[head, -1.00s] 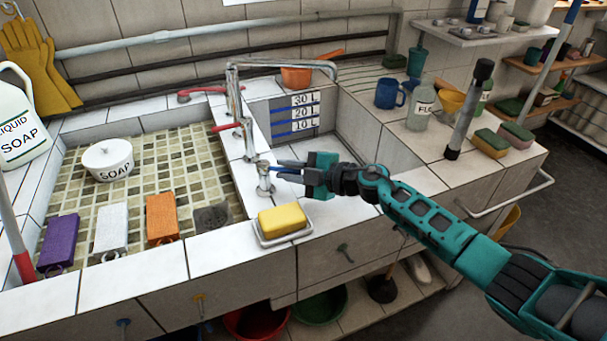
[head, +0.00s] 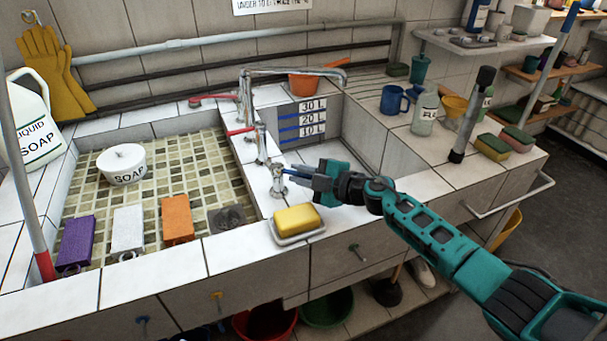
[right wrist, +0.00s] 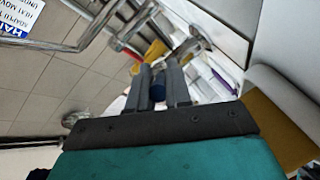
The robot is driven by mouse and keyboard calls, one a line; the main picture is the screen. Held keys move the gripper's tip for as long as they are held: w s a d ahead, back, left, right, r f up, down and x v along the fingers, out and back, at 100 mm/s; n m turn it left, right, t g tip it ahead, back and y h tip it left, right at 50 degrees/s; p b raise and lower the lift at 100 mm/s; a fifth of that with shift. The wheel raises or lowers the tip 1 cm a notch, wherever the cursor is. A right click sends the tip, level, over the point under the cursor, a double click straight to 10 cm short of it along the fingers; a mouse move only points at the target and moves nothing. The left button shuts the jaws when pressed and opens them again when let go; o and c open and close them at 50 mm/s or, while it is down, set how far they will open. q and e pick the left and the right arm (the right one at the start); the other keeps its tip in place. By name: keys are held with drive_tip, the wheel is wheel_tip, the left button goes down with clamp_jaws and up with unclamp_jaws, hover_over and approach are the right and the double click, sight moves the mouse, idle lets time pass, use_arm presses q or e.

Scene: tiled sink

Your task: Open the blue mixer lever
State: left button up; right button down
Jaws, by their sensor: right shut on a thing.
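The mixer with the blue lever is a short chrome tap body (head: 277,182) on the white tiled ledge between the two basins in the head view. My right gripper (head: 291,173) reaches it from the right and is shut on the blue lever. My left gripper is not in view.
A yellow soap bar (head: 297,218) lies on a dish just in front of the tap. Two red levers (head: 240,131) (head: 200,99) and a chrome spout (head: 290,71) stand behind. The tiled left basin holds a soap pot (head: 122,165) and coloured blocks (head: 177,218).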

drive_tip(key=c, duration=1.1)
unclamp_jaws()
drive_tip(key=shift+d, duration=0.1)
drive_tip(key=shift+s+d+r, duration=0.15)
drive_tip(key=shift+s+d, duration=0.1)
drive_tip(key=shift+d, duration=0.05)
drive_tip(key=p+v, duration=0.2)
drive_tip(key=v, duration=0.8)
drive_tip(key=shift+s+d+p, duration=0.2)
drive_tip(key=shift+s+p, duration=0.1)
drive_tip(key=shift+s, duration=0.05)
drive_tip(key=shift+s+d+r, duration=0.2)
drive_tip(key=shift+s+d, duration=0.2)
drive_tip(key=shift+d, duration=0.05)
drive_tip(key=shift+c, duration=0.6)
